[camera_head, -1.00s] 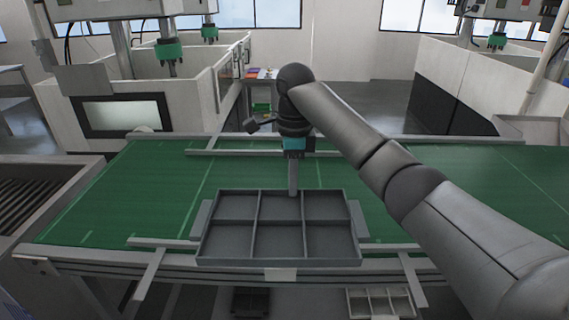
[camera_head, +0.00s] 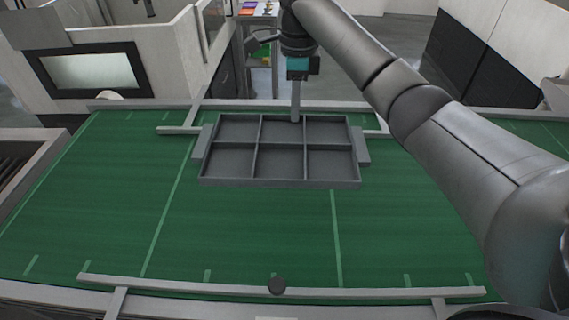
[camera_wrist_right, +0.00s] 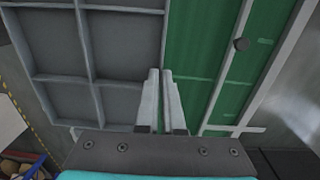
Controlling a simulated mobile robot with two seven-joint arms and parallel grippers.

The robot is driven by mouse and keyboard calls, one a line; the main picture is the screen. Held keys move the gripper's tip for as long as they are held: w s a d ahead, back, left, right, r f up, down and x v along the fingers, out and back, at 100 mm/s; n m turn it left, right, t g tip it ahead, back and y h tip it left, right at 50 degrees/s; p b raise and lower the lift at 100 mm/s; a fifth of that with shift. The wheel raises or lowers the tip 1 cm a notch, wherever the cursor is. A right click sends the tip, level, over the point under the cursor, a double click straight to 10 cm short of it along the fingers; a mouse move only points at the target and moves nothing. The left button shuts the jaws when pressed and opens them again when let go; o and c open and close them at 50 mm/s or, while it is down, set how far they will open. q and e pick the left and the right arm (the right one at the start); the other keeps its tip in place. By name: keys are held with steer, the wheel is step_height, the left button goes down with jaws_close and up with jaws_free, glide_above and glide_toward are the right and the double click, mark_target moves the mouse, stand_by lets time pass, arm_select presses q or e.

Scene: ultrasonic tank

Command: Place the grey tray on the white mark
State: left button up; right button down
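The grey tray (camera_head: 280,184) is a shallow rectangular tray with several empty compartments and a grey handle at each side. In the head view it is over the far part of the green surface. My right gripper (camera_head: 295,118) reaches down to its far wall. In the right wrist view the fingers (camera_wrist_right: 162,72) are close together at the tray's wall (camera_wrist_right: 165,40), one on each side of it. Whether the tray is lifted or resting is hard to tell. No clear white mark shows; a pale patch (camera_head: 275,318) is cut by the bottom edge. My left gripper is out of view.
The green surface (camera_head: 240,235) in front of the tray is bare, with pale green lines. A rear rail (camera_head: 135,104) runs behind the tray. A white-walled tank with a dark-framed window (camera_head: 92,72) stands behind left.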

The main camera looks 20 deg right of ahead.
step_height(320, 180, down, 15)
steer(key=shift+f+b, duration=0.15)
steer(key=shift+b, duration=0.65)
step_height(320, 180, down, 4)
steer(key=shift+f+b, duration=0.25)
steer(key=shift+b, duration=0.2)
steer(key=shift+f, duration=0.1)
steer(key=c, duration=1.4)
jaws_free()
steer(key=o, duration=0.4)
steer(key=shift+c, duration=0.2)
step_height(320, 180, up, 12)
steer(key=shift+d+r+p, duration=0.1)
steer(key=shift+p, duration=0.75)
